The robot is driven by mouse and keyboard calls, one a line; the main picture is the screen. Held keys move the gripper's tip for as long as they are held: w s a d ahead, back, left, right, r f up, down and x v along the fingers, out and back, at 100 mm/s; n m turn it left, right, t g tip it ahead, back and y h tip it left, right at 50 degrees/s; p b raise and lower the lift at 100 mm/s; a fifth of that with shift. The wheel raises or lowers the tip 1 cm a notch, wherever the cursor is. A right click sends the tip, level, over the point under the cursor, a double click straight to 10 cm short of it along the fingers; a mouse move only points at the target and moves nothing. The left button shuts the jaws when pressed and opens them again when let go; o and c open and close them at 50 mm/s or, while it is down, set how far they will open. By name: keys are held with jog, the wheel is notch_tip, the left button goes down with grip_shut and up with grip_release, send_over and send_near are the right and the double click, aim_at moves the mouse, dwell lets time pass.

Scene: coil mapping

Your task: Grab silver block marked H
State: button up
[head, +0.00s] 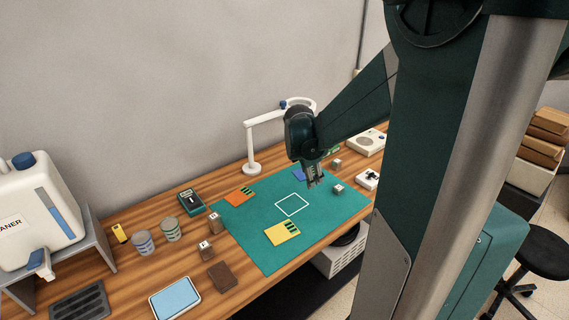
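Several small silver-topped blocks show in the head view. One block (338,188) sits on the right part of the green mat (262,257), another (337,163) near the mat's back right edge. My gripper (314,182) points down over the mat's back right part, left of the two right-hand blocks. Its finger gap is too small to judge.
A white outlined square (292,204) marks the mat's middle. A yellow card (283,232), an orange card (240,194) and a partly hidden blue card (298,174) lie on it. A white lamp (252,148) stands behind. Two grey cans, a blue tray (175,298) and a white cleaner machine are left.

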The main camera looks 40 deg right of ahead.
aim_at(338, 187)
jog(key=s+d+f+n+g+p, duration=0.1)
jog(key=d+f, duration=0.4)
jog(key=d, duration=0.6)
jog(key=shift+s+d+f+n+g, duration=0.35)
jog(key=shift+s+n, duration=0.2)
jog(key=shift+n, duration=0.75)
jog(key=shift+x, duration=1.2)
jog(key=shift+d+f, duration=0.1)
jog(key=shift+d, duration=0.05)
jog(key=shift+d+b+x, duration=0.1)
jog(key=shift+b+x, duration=0.25)
jog(key=shift+x, duration=0.9)
jog(key=shift+d+b+x, duration=0.15)
jog(key=shift+b+x, duration=0.15)
jog(key=shift+x, duration=0.95)
jog(key=shift+s, duration=0.1)
jog(key=c, duration=1)
